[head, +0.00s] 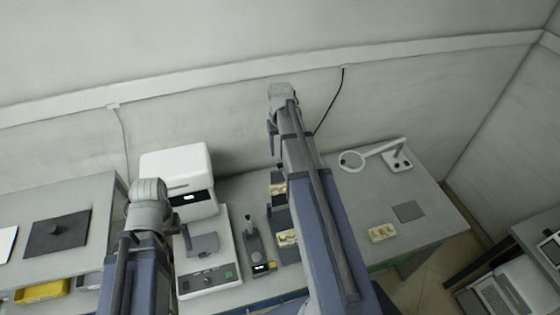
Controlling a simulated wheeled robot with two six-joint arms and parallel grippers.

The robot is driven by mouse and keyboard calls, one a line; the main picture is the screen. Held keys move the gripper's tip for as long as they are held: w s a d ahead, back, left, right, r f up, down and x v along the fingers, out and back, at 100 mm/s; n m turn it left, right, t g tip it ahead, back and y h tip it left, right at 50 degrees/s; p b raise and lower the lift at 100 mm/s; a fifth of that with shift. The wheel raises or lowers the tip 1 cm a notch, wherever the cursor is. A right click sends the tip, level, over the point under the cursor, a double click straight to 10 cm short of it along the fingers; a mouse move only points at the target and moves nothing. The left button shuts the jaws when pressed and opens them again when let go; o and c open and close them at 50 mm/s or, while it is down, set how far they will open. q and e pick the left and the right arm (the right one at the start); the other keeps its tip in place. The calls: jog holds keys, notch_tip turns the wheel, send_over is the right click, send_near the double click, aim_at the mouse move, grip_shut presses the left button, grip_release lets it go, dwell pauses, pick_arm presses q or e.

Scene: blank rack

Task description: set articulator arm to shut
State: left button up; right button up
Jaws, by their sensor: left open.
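The articulator (287,251) stands on the bench near the middle of the head view. It is dark, with one cream dental cast (288,238) low in front and another cream cast (279,188) on the raised part behind. The two parts are apart, so its arm appears raised. My right arm covers its right side. My left arm (148,203) rises at the left, in front of the white equipment; its gripper is open but mostly hidden, and I see nothing held. My right arm (283,95) reaches up past the articulator; its gripper does not show clearly.
A small dark device with a lever (255,245) stands just left of the articulator. A white machine (176,163) and a white unit with a grey plate (222,285) are further left. A ring lamp (397,158), a grey pad (408,211) and a cream block (382,233) are at right.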

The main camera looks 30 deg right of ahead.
aim_at(280, 164)
notch_tip(280, 164, down, 8)
jog(key=b, duration=0.7)
jog(key=shift+r, duration=0.15)
jog(key=shift+r, duration=0.1)
grip_shut()
dwell(0.9)
